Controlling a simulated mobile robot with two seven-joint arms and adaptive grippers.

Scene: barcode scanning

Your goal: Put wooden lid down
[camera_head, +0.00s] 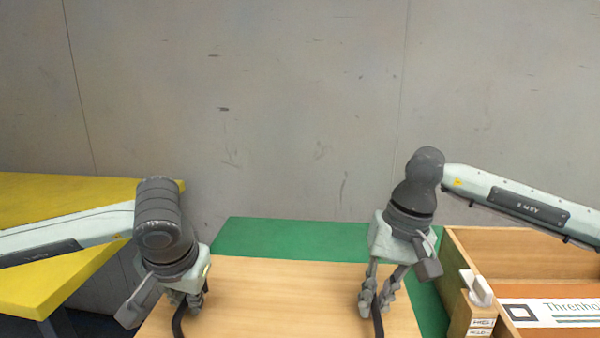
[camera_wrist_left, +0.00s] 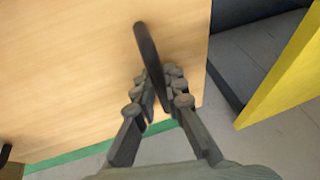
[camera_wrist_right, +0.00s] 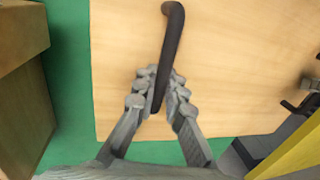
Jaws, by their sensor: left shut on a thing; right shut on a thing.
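The wooden lid (camera_head: 285,290) is a flat, pale wood panel with a dark handle near each side. It appears level in the head view. My left gripper (camera_head: 190,306) is shut on the lid's left handle (camera_head: 178,325), and the dark bar shows between its fingers in the left wrist view (camera_wrist_left: 148,50). My right gripper (camera_head: 377,303) is shut on the right handle (camera_head: 378,322), which also shows in the right wrist view (camera_wrist_right: 171,45). The lid's near edge is cut off in the head view. What lies under the lid is hidden.
A green surface (camera_head: 290,238) shows behind and right of the lid. At the right stands an open wooden box (camera_head: 520,240) with a printed sign (camera_head: 555,312) and a white item (camera_head: 477,288) on its edge. A yellow table (camera_head: 60,195) is at the left. A grey wall is behind.

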